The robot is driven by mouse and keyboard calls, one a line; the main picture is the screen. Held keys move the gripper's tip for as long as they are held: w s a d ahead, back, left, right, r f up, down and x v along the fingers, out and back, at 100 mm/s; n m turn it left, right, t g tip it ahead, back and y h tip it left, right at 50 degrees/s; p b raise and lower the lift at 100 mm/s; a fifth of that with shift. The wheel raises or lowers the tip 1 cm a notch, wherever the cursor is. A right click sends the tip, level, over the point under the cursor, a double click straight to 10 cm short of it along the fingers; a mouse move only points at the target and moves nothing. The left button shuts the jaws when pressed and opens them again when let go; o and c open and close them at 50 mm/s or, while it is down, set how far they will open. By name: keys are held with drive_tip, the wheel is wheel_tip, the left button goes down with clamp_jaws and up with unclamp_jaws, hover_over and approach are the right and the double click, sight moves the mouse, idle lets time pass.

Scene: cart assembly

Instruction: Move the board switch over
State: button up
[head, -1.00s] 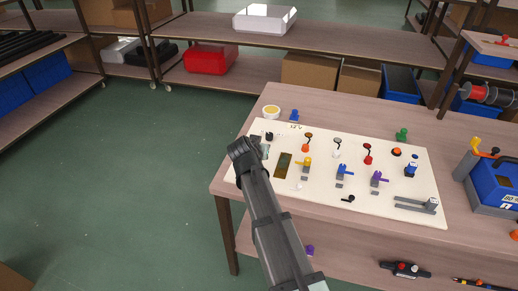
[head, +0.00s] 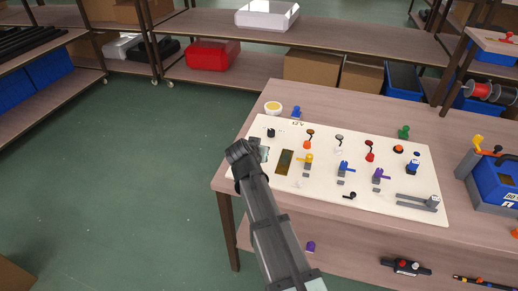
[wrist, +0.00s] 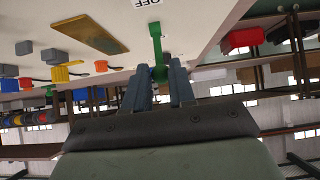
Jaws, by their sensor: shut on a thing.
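The pale board (head: 325,199) lies on the wooden table and carries several small switches and levers. In the wrist view a green switch lever (wrist: 157,42) stands out from the board (wrist: 185,28), close to a label reading "OFF" (wrist: 146,3). My gripper (wrist: 160,75) is shut on the green lever, with a finger on each side of its lower end. In the head view my arm covers the board's left edge, and the green lever and fingertips are hidden there.
A brass-coloured plate (head: 284,162) and a yellow lever (head: 306,159) are right of my arm on the board. Blue (head: 345,168) and purple (head: 379,175) levers stand further right. A blue box (head: 496,182) is at the table's right. Open floor lies left.

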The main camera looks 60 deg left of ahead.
drive_tip(key=shift+s+d+f, duration=0.1)
drive_tip(key=shift+s+d, duration=0.2)
drive_tip(key=shift+s, duration=0.05)
drive_tip(key=shift+s+d+f, duration=0.2)
drive_tip(key=shift+s+d, duration=0.15)
drive_tip(key=o, duration=0.9)
drive_tip(key=shift+r, duration=0.1)
drive_tip(key=v, duration=1.3)
drive_tip(key=shift+s+d+r, duration=0.1)
drive_tip(key=shift+s+d, duration=0.1)
drive_tip(key=shift+d, duration=0.05)
